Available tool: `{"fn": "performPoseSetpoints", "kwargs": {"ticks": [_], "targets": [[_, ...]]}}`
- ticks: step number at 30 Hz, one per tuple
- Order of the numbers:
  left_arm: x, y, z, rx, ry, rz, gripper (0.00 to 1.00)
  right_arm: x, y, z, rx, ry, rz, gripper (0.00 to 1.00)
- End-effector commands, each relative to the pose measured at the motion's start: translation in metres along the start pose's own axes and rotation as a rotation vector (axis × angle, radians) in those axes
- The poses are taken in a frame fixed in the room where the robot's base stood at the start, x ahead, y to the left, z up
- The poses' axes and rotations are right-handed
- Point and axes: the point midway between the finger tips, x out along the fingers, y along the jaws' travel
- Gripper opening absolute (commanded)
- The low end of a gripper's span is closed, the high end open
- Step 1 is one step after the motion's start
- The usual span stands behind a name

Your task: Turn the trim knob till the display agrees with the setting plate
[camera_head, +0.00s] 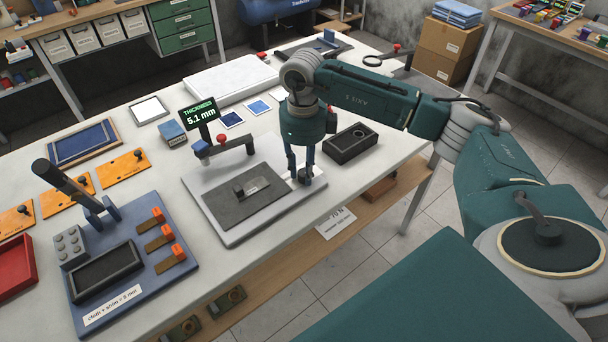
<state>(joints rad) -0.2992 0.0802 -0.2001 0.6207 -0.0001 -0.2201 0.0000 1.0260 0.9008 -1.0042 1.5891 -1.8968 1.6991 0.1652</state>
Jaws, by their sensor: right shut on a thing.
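The display (199,110) stands on a post at the back of the gauge and reads "THICKNESS 5.1 mm". The gauge has a pale base (230,236) with a dark plate (232,212) on it. A small dark block with a white label (252,187) lies on that plate; its print is too small to read, and I cannot tell whether it is the setting plate. My right gripper (304,174) points down at the base's right corner and is shut on a small dark knob (306,178), seemingly the trim knob, partly hidden by the fingers. My left gripper is out of view.
A red-knobbed lever arm (222,140) reaches over the gauge. A black open box (351,143) stands right of my gripper. A blue fixture (150,292) with a long handle and orange clamps stands at front left. Orange plates (122,168) lie behind it.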

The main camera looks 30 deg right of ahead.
Motion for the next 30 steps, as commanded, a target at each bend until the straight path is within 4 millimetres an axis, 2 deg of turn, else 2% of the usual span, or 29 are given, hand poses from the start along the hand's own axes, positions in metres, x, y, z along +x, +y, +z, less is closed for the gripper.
{"fn": "performPoseSetpoints", "kwargs": {"ticks": [1,3,15,21,30], "targets": [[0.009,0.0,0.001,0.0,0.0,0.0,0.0,-0.002,-0.004,0.006,-0.041,-0.023,-0.01,0.0],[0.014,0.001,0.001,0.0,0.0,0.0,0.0,-0.002,-0.004,0.006,-0.107,-0.024,-0.011,0.0],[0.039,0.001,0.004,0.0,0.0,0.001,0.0,-0.004,0.0,0.006,-0.442,-0.024,-0.012,0.0],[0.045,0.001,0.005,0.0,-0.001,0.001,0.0,-0.005,0.001,0.006,-0.552,-0.022,-0.012,0.0],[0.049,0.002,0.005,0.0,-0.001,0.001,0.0,-0.006,0.002,0.006,-0.626,-0.022,-0.011,0.0]]}}
